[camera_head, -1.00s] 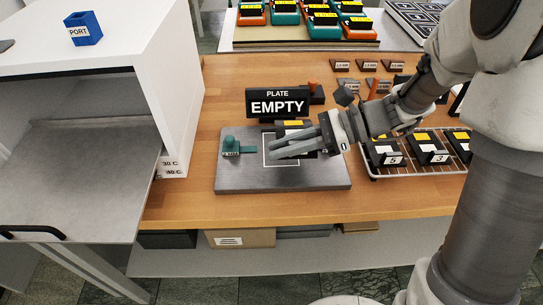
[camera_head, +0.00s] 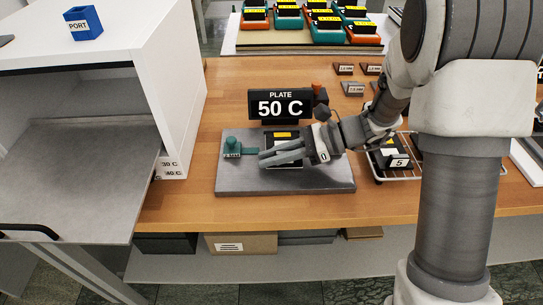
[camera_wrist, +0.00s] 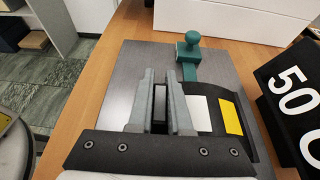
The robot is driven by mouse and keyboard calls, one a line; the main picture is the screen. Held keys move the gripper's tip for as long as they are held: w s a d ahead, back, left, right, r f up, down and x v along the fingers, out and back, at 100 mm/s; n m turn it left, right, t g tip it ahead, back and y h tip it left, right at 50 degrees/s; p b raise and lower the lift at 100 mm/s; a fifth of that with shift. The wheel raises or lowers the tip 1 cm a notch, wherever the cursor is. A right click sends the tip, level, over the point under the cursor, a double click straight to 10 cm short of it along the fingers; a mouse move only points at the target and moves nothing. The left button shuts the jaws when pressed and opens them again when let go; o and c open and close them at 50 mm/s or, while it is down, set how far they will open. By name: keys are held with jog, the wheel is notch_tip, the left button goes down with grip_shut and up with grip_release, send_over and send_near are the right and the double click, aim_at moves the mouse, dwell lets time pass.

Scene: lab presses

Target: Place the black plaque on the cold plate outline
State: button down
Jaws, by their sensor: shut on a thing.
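The black plaque (camera_head: 283,134) has a yellow label and a white label. It lies over the white outline on the grey plate (camera_head: 235,182), with most of the outline hidden. It also shows in the wrist view (camera_wrist: 212,112). My gripper (camera_head: 264,157) reaches in from the right, low over the plate, its fingers at the plaque's near side. In the wrist view my gripper (camera_wrist: 160,80) is shut on a dark part of the plaque between its fingers. The plate's sign (camera_head: 280,105) reads "50 C". I cannot tell whether the plaque bears fully on the plate.
A teal knob (camera_head: 232,148) stands at the plate's left side. A wire rack (camera_head: 385,177) with black plaques stands to the right, partly behind my arm. A white box with its door down (camera_head: 75,185) is on the left. Small signs (camera_head: 345,69) stand at the back.

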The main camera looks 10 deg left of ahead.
jog(key=c, duration=0.8)
grip_release()
jog(key=shift+f, duration=0.1)
jog(key=shift+c, duration=0.2)
